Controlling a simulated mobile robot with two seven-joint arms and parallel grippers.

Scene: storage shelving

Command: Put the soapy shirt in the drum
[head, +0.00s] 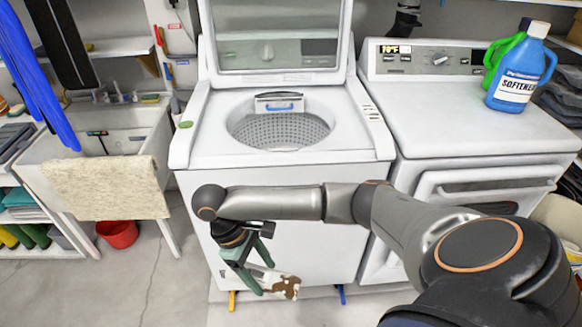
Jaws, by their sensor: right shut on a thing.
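The washing machine (281,170) stands in the middle with its lid (280,30) up. Its perforated round drum (280,132) is open and looks empty from here. My right gripper (264,276) hangs low in front of the machine's front panel, well below the drum opening. Its green fingers are shut on a small white and brown piece of cloth, which I take for the soapy shirt (286,288). Part of the shirt is hidden by the fingers. My left gripper is not in view.
A dryer (460,110) stands at the right, with a blue softener bottle (515,80) and a green bottle (497,55) on top. At the left are a sink (130,120) with a beige towel (105,188) over its edge and a red bucket (118,233). Space above the drum is clear.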

